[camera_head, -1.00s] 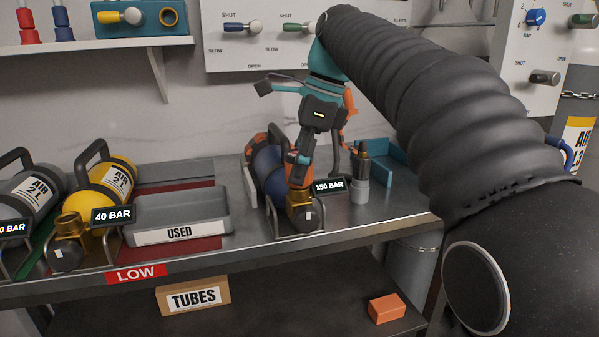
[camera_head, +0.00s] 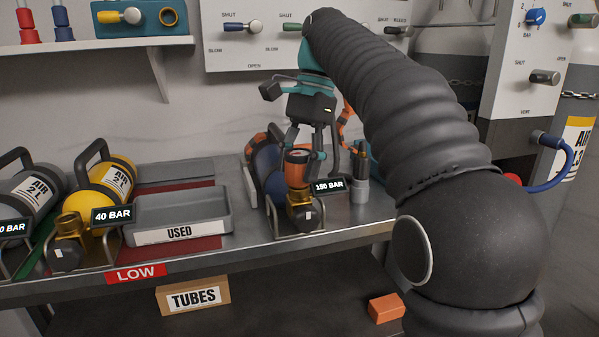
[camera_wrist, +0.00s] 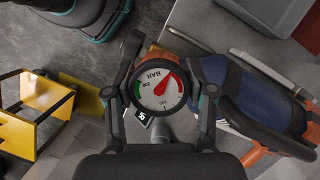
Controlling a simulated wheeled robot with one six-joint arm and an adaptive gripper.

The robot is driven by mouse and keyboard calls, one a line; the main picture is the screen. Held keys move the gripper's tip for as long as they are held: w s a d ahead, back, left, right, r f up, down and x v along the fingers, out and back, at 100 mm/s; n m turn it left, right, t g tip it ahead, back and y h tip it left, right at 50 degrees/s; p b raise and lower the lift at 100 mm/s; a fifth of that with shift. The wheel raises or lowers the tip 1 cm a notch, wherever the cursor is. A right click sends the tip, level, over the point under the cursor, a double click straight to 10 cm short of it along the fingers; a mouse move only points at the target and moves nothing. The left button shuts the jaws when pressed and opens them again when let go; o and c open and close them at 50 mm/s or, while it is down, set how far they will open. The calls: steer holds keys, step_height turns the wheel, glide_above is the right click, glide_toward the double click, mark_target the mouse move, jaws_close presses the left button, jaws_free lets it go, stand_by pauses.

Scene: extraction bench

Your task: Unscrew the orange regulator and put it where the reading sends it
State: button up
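The orange regulator (camera_head: 297,157) sits upright on the brass valve (camera_head: 298,198) of the blue cylinder (camera_head: 268,172), in the rack tagged 150 BAR (camera_head: 329,185). My gripper (camera_head: 301,158) points down at it, one finger on each side. In the wrist view my gripper (camera_wrist: 161,88) flanks the regulator's gauge (camera_wrist: 159,89) closely and appears shut on the body. The dial looks upside down, with a red band at the right and a green band at the left. Its red needle points to the upper right. The thread below is hidden.
A grey tray marked USED (camera_head: 137,226) stands left of the blue cylinder. Further left are a yellow cylinder (camera_head: 97,194) tagged 40 BAR and a grey cylinder (camera_head: 36,193). A red LOW label (camera_head: 136,274) is on the bench edge. A tool holder (camera_head: 360,188) stands close right.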

steer(key=shift+o, duration=1.2)
steer(key=m+t, duration=0.1)
steer(key=m, duration=0.3)
steer(key=shift+m+y, duration=0.4)
steer(key=m+t, duration=0.1)
steer(key=m, duration=0.4)
steer(key=shift+t, duration=0.4)
steer(key=m, duration=0.3)
steer(key=m+t, duration=0.1)
steer(key=m, duration=0.1)
steer(key=shift+m+t, duration=0.3)
steer(key=shift+m, duration=0.1)
steer(key=m, duration=0.2)
steer(key=m+t+h, duration=0.1)
steer(key=m, duration=0.2)
steer(key=shift+h, duration=0.3)
steer(key=shift+c, duration=0.2)
